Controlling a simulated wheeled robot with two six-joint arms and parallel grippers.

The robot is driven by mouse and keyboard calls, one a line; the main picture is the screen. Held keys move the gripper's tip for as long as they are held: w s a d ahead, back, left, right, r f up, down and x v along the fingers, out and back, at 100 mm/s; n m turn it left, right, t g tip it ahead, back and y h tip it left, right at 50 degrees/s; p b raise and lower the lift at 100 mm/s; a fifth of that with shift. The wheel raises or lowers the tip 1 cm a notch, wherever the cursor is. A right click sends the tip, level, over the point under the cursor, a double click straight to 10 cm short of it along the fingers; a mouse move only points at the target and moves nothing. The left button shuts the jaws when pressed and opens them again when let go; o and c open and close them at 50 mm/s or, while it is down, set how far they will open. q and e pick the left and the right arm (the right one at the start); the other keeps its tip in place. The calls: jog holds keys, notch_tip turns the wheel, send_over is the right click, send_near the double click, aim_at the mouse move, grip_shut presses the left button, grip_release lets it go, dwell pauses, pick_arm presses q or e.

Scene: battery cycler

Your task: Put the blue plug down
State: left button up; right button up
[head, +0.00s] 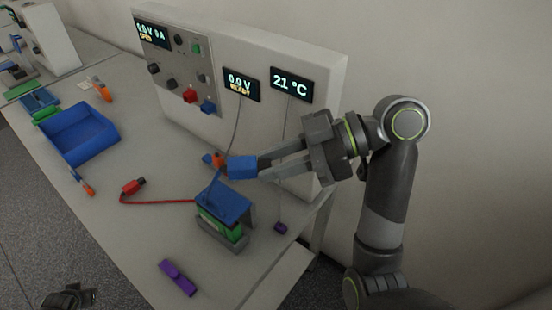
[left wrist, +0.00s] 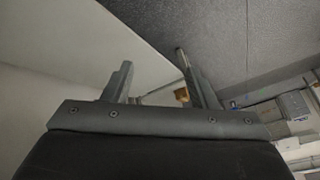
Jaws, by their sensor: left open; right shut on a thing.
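My right gripper (head: 262,169) is shut on the blue plug (head: 242,167) and holds it in front of the cycler's lower wall, above and behind the battery fixture. The fixture has a blue top (head: 233,201) and a green cell (head: 218,226) under it. A thin blue lead shows between the plug and the fixture; its full run is hard to follow. A red plug (head: 133,186) lies on the table at the end of a red lead. My left gripper (head: 72,298) is at the bottom left, apart from these; in the left wrist view its fingers (left wrist: 156,82) are open and empty.
The cycler (head: 245,125) stands along the back with red and blue sockets on its panel. A blue bin (head: 80,135) is at the left. A purple clip (head: 178,278) lies near the front; a small purple piece (head: 281,228) is near the right edge. Table between bin and fixture is mostly clear.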

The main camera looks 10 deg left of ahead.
pick_arm(q)
jog(key=s+d+f+m+g+h, duration=0.1)
jog(key=s+d+f, duration=0.5)
jog(key=d, duration=0.4)
jog(key=s+d+f+m+g+h, duration=0.1)
jog(key=s+d+f, duration=0.5)
jog(key=d, duration=0.5)
jog(key=s+d+f+m+g+h, duration=0.1)
jog(key=s+d+f+h, duration=0.1)
jog(key=s+d+f, duration=0.4)
jog(key=s+d, duration=0.1)
jog(key=d, duration=0.4)
jog(key=shift+s, duration=0.4)
